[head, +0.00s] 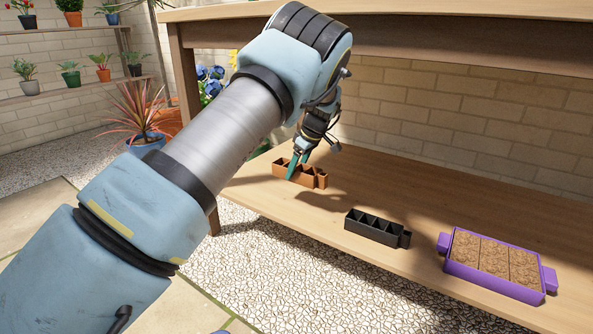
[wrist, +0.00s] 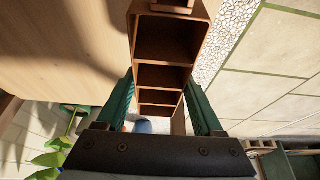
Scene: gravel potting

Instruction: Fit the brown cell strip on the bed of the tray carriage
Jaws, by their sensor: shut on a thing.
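The brown cell strip (head: 316,180) is at the left part of the wooden shelf in the head view, its open cells facing up. In the wrist view the strip (wrist: 165,75) runs up the middle of the picture, and its cells look empty. My gripper (head: 297,167) is shut on the strip, with one green finger on each long side; the fingers also show in the wrist view (wrist: 162,105). I cannot tell whether the strip touches the shelf. I cannot make out the tray carriage for certain in either view.
A black cell strip (head: 372,228) stands on the shelf (head: 420,196) near its front edge. A purple tray (head: 487,283) with brown, soil-like blocks is farther right. The shelf between and behind them is clear. A wooden upper board (head: 400,48) overhangs. Gravel (head: 290,285) lies below the front edge.

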